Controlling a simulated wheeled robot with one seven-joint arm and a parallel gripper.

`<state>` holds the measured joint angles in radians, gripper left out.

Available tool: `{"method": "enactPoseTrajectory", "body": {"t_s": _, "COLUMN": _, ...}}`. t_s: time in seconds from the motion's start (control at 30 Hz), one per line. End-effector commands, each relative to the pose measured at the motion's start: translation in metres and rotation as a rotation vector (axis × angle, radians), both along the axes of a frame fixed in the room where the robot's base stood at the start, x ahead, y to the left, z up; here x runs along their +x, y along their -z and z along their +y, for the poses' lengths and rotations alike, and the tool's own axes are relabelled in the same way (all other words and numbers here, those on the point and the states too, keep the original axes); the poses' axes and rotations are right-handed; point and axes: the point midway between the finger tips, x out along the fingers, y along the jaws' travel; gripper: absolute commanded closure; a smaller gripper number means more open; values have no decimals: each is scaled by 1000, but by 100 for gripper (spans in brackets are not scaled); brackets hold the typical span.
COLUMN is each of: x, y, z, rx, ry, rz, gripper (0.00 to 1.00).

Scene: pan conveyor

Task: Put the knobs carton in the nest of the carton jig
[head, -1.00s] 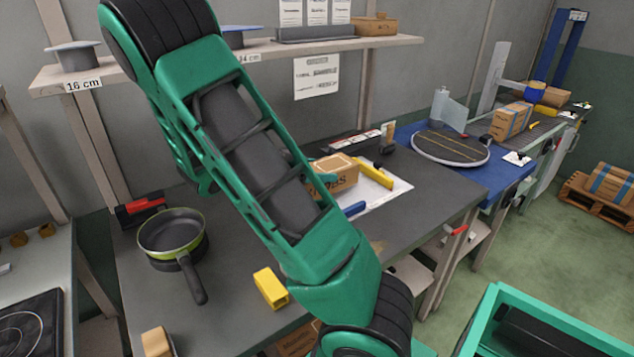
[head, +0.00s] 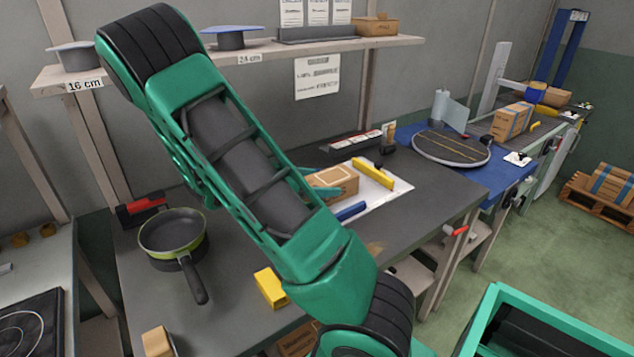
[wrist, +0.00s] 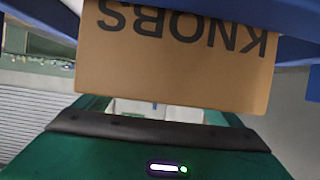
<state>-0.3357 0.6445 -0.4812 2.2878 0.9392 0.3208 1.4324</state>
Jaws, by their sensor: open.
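The knobs carton (head: 337,181) is a brown box on the white plate of the carton jig (head: 385,199). It lies between the jig's yellow bar (head: 373,173) and its blue bar (head: 350,211); whether it touches them or lies fully down in the nest I cannot tell. My gripper (head: 328,182) is open, with its teal fingers at either side of the carton's near end. My arm hides part of the carton and plate. In the wrist view the carton (wrist: 180,55) fills the top middle, its KNOBS print upside down.
A pan (head: 173,235) and a yellow block (head: 270,288) stand on the dark bench left of my arm. A shelf (head: 270,50) runs above the bench. A blue table with a round dark disc (head: 451,147) adjoins at the right.

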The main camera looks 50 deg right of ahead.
Motion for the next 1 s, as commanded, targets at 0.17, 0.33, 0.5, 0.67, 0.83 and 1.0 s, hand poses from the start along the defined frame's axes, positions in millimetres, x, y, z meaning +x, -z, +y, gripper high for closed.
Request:
{"method": "enactPoseTrajectory", "body": {"t_s": 0.17, "x": 2, "y": -2, "z": 5, "rx": 0, "ry": -2, "rz": -1, "gripper": 11}}
{"method": "enactPoseTrajectory", "body": {"t_s": 0.33, "x": 7, "y": -11, "z": 26, "rx": 0, "ry": -4, "rz": -3, "gripper": 11}}
{"method": "enactPoseTrajectory", "body": {"t_s": 0.5, "x": 15, "y": -25, "z": 58, "rx": 0, "ry": -4, "rz": -3, "gripper": 11}}
{"method": "enactPoseTrajectory", "body": {"t_s": 0.67, "x": 21, "y": -36, "z": 83, "rx": 0, "ry": -3, "rz": -4, "gripper": 11}}
{"method": "enactPoseTrajectory", "body": {"t_s": 0.83, "x": 25, "y": -43, "z": 101, "rx": 0, "ry": -1, "rz": 0, "gripper": 11}}
{"method": "enactPoseTrajectory", "body": {"t_s": 1.0, "x": 26, "y": -46, "z": 107, "rx": -1, "ry": 0, "rz": 0, "gripper": 11}}
